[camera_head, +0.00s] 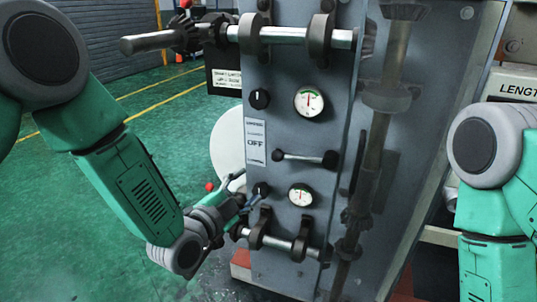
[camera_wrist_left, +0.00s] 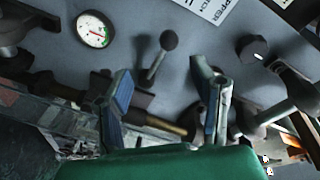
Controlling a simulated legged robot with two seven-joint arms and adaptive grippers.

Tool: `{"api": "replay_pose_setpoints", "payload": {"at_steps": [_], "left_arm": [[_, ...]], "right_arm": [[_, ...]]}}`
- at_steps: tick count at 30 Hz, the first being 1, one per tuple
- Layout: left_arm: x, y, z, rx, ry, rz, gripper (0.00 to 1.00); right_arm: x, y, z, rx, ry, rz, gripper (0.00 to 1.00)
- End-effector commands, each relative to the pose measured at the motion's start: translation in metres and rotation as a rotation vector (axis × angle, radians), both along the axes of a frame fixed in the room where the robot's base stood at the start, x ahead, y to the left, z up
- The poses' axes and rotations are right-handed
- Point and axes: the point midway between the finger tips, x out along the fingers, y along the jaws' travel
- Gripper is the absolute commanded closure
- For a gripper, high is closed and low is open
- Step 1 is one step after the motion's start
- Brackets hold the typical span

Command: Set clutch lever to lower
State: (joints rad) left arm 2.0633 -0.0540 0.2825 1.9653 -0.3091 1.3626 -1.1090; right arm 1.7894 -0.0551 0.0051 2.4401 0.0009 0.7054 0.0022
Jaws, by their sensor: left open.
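My left gripper (camera_head: 248,199) is at the lower left of the grey control panel, close to its face. In the left wrist view, its two blue-grey fingers (camera_wrist_left: 167,100) are spread apart with nothing held between them. A short lever with a dark ball end (camera_wrist_left: 168,40) stands out from the panel beyond the gap between the fingers, near a white label (camera_wrist_left: 208,9) with partly readable lettering. My gripper partly hides the controls there, so the lever's exact setting cannot be told.
A lower gauge (camera_head: 300,195) is right of the gripper; it also shows in the wrist view (camera_wrist_left: 94,30). A horizontal dark-ended bar (camera_head: 305,158) lies above it. A lower rail with dark brackets (camera_head: 280,243) is below the gripper. A red ball knob (camera_head: 210,187) is left. Green floor (camera_head: 60,230) is open.

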Motion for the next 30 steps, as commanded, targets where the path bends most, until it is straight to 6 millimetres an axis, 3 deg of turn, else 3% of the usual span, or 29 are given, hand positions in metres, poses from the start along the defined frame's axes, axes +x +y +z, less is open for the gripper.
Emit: {"api": "replay_pose_setpoints", "payload": {"at_steps": [3,8,21,30], "left_arm": [[0.008,-0.008,0.012,0.013,-0.056,-0.008,0.49],[0.026,-0.016,0.011,0.012,-0.057,-0.008,0.49],[0.104,-0.059,0.009,0.01,-0.052,-0.005,0.49],[0.125,-0.07,0.009,0.012,-0.048,-0.006,0.49]], "right_arm": [[-0.001,0.0,-0.002,0.0,0.001,0.0,1.0],[-0.001,0.0,-0.007,-0.001,0.002,-0.001,1.0],[-0.001,0.0,-0.028,0.0,0.001,-0.001,1.0],[-0.001,0.0,-0.033,0.0,0.001,-0.001,1.0]]}}
